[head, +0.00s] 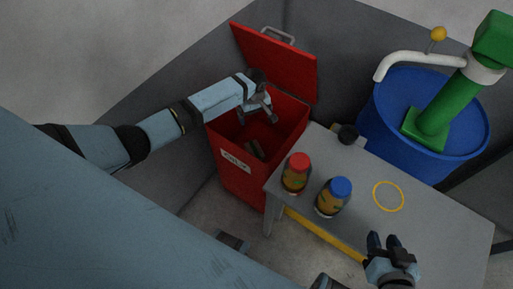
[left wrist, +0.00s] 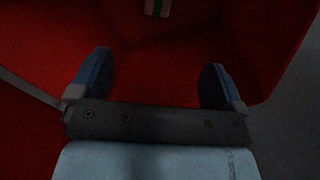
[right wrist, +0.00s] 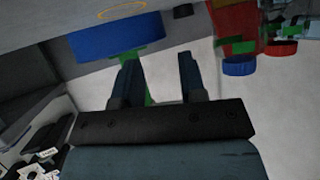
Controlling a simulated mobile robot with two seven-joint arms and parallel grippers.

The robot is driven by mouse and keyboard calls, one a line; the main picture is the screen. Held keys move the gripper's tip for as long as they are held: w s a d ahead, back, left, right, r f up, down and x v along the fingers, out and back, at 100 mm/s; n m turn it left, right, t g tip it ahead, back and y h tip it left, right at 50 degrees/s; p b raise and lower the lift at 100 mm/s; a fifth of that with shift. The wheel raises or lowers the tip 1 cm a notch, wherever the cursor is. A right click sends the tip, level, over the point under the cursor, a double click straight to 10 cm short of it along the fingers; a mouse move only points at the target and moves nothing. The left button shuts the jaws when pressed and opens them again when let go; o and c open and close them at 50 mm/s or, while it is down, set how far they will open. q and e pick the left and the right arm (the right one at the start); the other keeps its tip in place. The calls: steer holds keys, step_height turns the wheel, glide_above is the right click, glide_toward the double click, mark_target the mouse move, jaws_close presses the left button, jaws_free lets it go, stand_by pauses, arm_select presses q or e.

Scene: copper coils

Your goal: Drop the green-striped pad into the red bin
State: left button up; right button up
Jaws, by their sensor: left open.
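The red bin (head: 239,180) stands open at the middle of the head view, its lid (head: 275,60) tipped back. My left gripper (head: 258,113) is over the bin's mouth, open and empty. In the left wrist view its two fingers (left wrist: 156,82) are wide apart with the bin's red inside (left wrist: 160,60) behind them. A small pale piece with a green stripe, looking like the green-striped pad (left wrist: 157,8), lies inside the bin, apart from the fingers and cut by the top edge. My right gripper (head: 383,241) is open and empty over the grey table's near side.
The grey table (head: 425,215) right of the bin holds a red-capped jar (head: 296,178), a blue-capped jar (head: 332,200), a small black-topped item (head: 347,134) and a yellow ring (head: 388,196). Behind it stands a blue drum (head: 455,130) with a green pump (head: 440,105).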

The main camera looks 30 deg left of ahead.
arm_select(q)
steer(key=shift+r, duration=0.1)
step_height(320, 180, up, 14)
steer(key=p, duration=0.4)
steer(key=shift+f, duration=0.2)
